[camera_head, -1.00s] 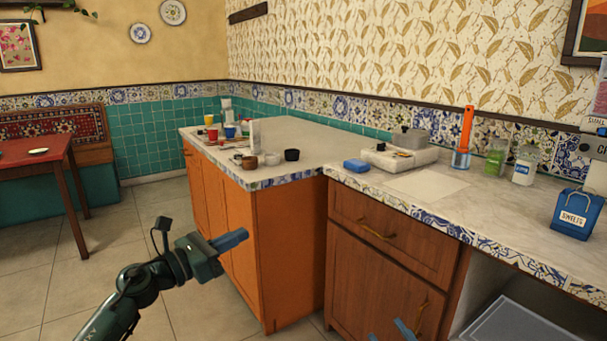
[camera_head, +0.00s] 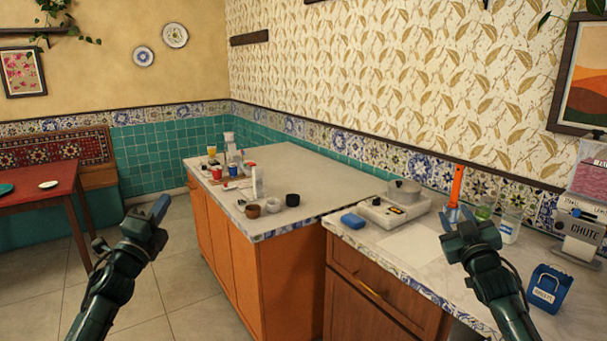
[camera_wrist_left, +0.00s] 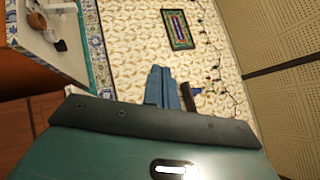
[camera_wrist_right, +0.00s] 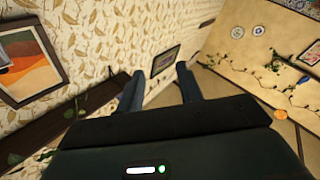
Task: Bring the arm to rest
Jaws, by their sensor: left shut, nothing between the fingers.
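My left gripper (camera_head: 158,210) is raised at the left of the head view, over the floor in front of the orange cabinet. Its two blue fingers are together and hold nothing; they also show side by side in the left wrist view (camera_wrist_left: 161,87). Neither gripper appears to touch anything.
The corner counter (camera_head: 330,195) bears several cups, bowls and a white carton. A red table (camera_head: 40,178) stands far left. The floor between is clear.

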